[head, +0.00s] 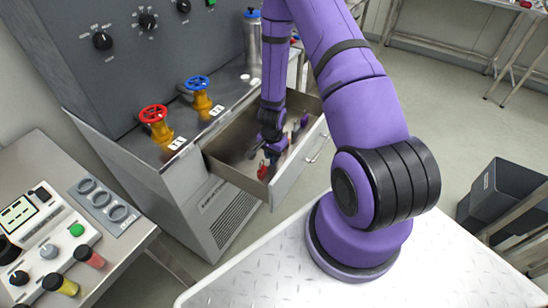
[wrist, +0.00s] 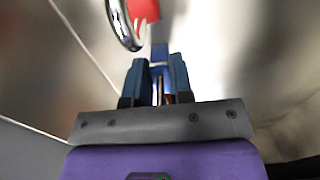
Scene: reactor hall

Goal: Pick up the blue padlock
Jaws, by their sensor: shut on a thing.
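My gripper (head: 270,153) reaches down into the open drawer (head: 225,168) in the head view. In the wrist view its two dark blue fingers (wrist: 158,70) are shut on the blue padlock (wrist: 160,52). Only a small blue part of that padlock shows beyond and between the fingertips; the rest is hidden by the fingers. In the head view I cannot clearly tell the blue padlock from the gripper.
A red padlock (wrist: 146,10) with a shiny shackle lies just ahead of the fingertips in the wrist view. Drawer walls surround the gripper closely. A red valve (head: 154,114) and a blue valve (head: 198,83) stand on the ledge left of the drawer.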

